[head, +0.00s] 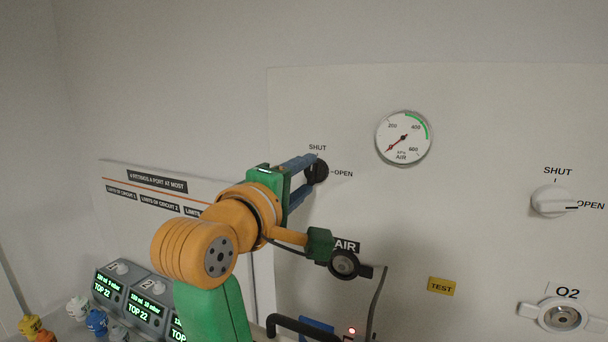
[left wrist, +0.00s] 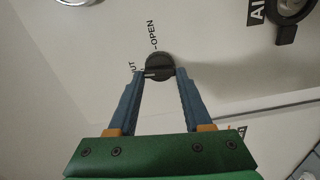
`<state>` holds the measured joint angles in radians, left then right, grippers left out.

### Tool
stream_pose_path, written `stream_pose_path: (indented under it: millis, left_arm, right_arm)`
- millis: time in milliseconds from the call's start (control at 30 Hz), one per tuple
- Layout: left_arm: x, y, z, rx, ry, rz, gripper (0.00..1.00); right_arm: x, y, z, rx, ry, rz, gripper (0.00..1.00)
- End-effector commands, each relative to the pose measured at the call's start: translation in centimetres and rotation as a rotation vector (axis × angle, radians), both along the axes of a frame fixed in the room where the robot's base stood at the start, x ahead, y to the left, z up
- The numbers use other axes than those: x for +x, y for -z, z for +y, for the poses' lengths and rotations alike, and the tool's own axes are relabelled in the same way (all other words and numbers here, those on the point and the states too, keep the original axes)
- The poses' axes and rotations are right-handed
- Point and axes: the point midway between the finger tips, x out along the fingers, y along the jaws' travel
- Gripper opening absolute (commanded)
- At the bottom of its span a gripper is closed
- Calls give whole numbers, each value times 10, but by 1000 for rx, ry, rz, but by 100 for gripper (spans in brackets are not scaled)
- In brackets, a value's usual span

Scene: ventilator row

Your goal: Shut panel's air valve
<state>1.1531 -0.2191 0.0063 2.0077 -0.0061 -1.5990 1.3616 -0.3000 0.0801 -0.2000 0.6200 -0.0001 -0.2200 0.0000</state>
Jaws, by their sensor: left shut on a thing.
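The panel's black air valve knob (head: 319,173) sits on the wall panel below and left of the air gauge (head: 403,138). SHUT is printed above it and OPEN to its right. My left gripper (head: 308,178) is shut on this knob, its blue fingers on either side. In the left wrist view the knob (left wrist: 159,66) is between the fingertips (left wrist: 158,72), and its white mark points toward the partly hidden SHUT label. The gauge's needle points to the lower left, at the low end. My right gripper is not in view.
A white O2 knob (head: 551,201) is at the right, pointing toward its OPEN label, above an O2 outlet (head: 566,316). An AIR outlet (head: 344,263) is below my left arm. Small display units (head: 148,305) stand at the lower left.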

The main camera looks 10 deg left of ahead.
Motion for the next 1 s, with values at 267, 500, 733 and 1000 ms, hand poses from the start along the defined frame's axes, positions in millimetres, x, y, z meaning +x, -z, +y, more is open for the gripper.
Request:
stream_pose_path:
  millis: [267,500,733,1000]
  left_arm:
    - [0,-2,0,-100,0,14,0]
    - [0,-1,0,-129,-2,20,0]
    - [0,-1,0,-131,-2,20,0]
    - [0,-1,0,-129,-1,21,80]
  right_arm:
    - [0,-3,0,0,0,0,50]
    - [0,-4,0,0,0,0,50]
    - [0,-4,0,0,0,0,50]
    - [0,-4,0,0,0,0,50]
